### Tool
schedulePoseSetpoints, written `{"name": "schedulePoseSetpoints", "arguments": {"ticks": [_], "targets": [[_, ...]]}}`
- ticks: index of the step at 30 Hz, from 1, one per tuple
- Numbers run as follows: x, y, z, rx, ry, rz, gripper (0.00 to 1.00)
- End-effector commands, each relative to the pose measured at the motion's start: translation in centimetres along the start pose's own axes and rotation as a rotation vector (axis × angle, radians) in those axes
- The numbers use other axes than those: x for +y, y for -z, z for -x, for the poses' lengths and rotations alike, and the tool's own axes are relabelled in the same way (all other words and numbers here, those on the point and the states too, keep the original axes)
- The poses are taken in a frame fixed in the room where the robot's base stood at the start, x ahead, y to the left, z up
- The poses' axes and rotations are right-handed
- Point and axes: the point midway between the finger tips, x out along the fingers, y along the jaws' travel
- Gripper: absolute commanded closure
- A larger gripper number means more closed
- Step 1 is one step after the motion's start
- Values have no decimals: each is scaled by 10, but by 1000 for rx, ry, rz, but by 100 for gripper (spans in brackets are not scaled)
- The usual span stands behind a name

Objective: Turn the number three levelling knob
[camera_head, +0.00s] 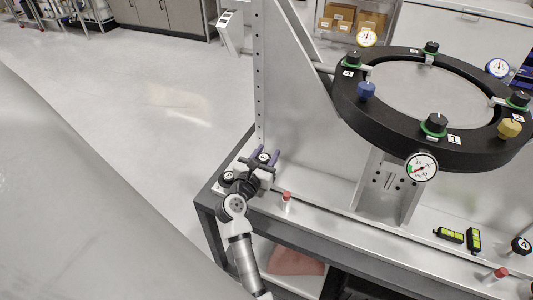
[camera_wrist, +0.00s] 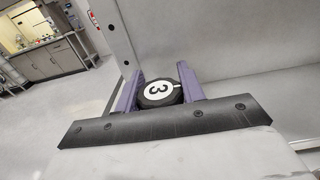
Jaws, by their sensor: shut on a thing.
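The number three levelling knob (camera_wrist: 157,94) is a round black knob with a white disc and a black "3", seen between my gripper's two purple fingers in the wrist view. In the head view this knob (camera_head: 264,157) sits at the left end of the grey bench. My gripper (camera_head: 265,154) is shut on it, one finger on each side; in the wrist view the gripper (camera_wrist: 160,82) spans it from left to right. Its lower edge is hidden by the dark gripper bar. The "3" appears turned on its side in the wrist view.
Another black knob (camera_head: 227,178) is close beside my gripper at the bench corner. A red-capped post (camera_head: 287,198) stands just right of it. The upright plate (camera_head: 257,80) rises behind. The black mirror ring (camera_head: 385,125) with dial gauges is up and right. Yellow-green levels (camera_head: 449,235) lie farther right.

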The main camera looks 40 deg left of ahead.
Motion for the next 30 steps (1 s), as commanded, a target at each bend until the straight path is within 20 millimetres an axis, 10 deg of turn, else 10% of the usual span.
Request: {"name": "schedulePoseSetpoints", "arguments": {"ticks": [1, 2, 6, 19, 30], "targets": [[0, 0, 0, -1, 0, 0, 84], [0, 0, 0, -1, 1, 0, 58], [0, 0, 0, -1, 1, 0, 40], [0, 1, 11, -2, -1, -1, 39], [0, 4, 91, 0, -2, -1, 39]]}}
